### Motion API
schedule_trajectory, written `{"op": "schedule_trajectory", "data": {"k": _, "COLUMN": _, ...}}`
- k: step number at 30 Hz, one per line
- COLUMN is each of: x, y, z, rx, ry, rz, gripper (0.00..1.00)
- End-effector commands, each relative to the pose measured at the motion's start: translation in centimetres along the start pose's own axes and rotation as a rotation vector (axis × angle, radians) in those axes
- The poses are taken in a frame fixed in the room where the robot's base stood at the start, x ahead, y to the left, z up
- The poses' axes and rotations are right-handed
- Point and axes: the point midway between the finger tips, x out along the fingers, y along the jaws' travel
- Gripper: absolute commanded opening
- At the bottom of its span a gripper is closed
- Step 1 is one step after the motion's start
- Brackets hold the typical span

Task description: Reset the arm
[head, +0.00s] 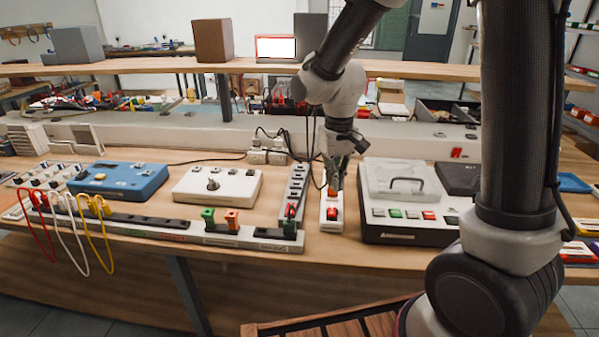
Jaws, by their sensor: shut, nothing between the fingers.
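My gripper (333,190) is at the end of my arm, which reaches over the workbench from the right. It points down with its fingers shut and nothing seen between them. It is just above a narrow white block (331,224) with a red part (332,213) on its top. Whether the fingertips touch the block cannot be told. My arm's thick lower links fill the right side of the view and hide part of the bench.
A white box with a clear lid and coloured buttons (405,232) stands close right of the gripper. A grey strip (297,190) is close left. Further left are a white box (215,186), a blue box (122,181) and hanging cables (68,230). A shelf (150,66) runs behind.

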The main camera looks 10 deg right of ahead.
Motion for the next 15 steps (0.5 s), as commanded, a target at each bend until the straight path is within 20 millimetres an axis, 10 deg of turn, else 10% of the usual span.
{"op": "schedule_trajectory", "data": {"k": 5, "x": 0.1, "y": 0.6, "z": 3.6, "rx": -0.058, "ry": -0.093, "rz": 0.012, "gripper": 0.00}}
{"op": "schedule_trajectory", "data": {"k": 15, "x": -8.5, "y": 5.9, "z": 13.4, "rx": -0.001, "ry": 0.026, "rz": -0.002, "gripper": 0.00}}
